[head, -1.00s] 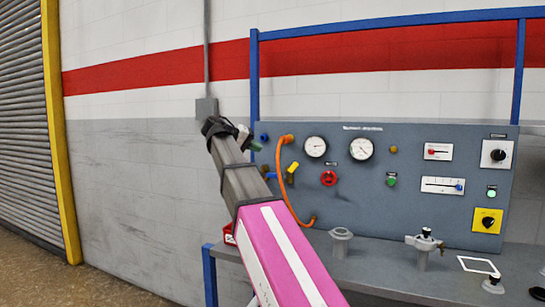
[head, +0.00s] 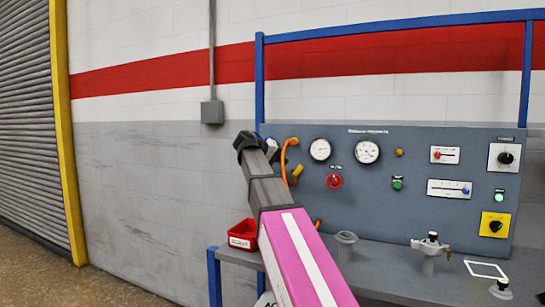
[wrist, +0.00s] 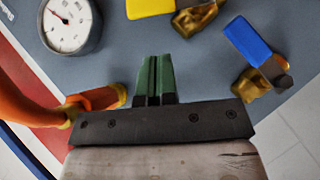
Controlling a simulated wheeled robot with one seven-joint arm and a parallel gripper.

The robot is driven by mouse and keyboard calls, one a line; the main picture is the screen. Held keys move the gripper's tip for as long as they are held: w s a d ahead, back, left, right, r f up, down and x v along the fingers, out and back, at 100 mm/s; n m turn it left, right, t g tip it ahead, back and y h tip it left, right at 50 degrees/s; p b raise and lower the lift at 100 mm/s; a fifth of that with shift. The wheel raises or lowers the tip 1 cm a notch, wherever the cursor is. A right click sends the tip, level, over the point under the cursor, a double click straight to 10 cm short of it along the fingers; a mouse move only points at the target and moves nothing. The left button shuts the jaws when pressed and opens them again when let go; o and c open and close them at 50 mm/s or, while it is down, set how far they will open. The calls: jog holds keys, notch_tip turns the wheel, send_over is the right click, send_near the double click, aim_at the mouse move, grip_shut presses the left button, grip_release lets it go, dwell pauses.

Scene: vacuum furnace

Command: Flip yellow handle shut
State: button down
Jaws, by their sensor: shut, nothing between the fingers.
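The yellow handle (wrist: 150,7) shows at the top edge of the wrist view, cut off by the frame, beside a brass valve body (wrist: 198,18). In the head view the yellow handle (head: 297,171) is a small tilted piece right of my arm, near the orange hose. My gripper (wrist: 157,78) has its green fingers together with nothing between them. The fingertips are apart from the yellow handle, below it in the wrist view. In the head view my own arm hides most of the gripper.
A blue handle (wrist: 247,40) on a brass valve is at the right of the wrist view. An orange hose (wrist: 28,95) is at the left, near my gripper. A gauge (wrist: 70,24) is at upper left. A red bin (head: 242,235) stands on the bench's left end.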

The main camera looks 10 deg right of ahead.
aim_at(296, 174)
jog(key=shift+s+d+f, duration=0.95)
jog(key=shift+d+f, duration=0.15)
jog(key=shift+d, duration=0.05)
jog(key=shift+s+d, duration=0.2)
